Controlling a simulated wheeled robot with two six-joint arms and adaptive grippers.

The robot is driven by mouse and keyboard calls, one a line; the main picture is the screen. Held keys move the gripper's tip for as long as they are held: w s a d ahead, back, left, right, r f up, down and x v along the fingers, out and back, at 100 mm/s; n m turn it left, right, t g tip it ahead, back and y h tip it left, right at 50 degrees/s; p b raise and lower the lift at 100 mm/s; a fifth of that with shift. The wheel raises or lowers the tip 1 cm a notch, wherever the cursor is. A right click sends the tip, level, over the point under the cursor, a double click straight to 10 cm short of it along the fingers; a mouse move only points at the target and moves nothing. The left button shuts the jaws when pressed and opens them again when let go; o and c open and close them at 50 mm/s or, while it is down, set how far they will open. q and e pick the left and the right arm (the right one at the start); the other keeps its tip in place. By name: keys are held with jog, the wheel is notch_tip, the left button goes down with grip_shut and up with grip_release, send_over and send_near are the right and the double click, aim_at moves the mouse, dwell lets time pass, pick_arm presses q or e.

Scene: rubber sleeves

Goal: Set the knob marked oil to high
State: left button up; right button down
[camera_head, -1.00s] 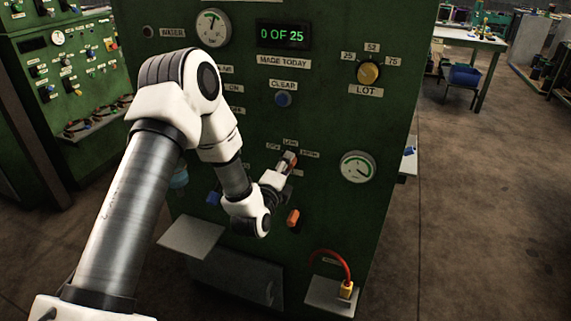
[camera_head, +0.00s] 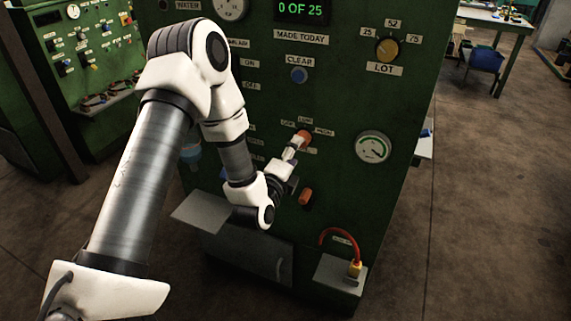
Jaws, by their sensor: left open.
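An orange-red knob (camera_head: 304,136) sits on the green machine panel, with small labels around it that seem to read off, low and high. A name label beside it is partly hidden, so I cannot read oil there. My left gripper (camera_head: 299,143) is open, with its fingertips right at this knob. They cover part of it, and I cannot tell whether they touch it or which way it points. A second orange knob (camera_head: 306,196) is just below, apart from the gripper. My right gripper is not in view.
The panel also carries a blue clear button (camera_head: 299,75), a yellow lot knob (camera_head: 387,49) and a round gauge (camera_head: 373,147). A shelf with a red cable (camera_head: 331,236) juts out below. A grey plate (camera_head: 201,211) sticks out at lower left.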

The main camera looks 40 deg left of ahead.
pick_arm(q)
jog(key=v, duration=0.7)
jog(key=shift+s, duration=0.15)
jog(key=shift+f, duration=0.1)
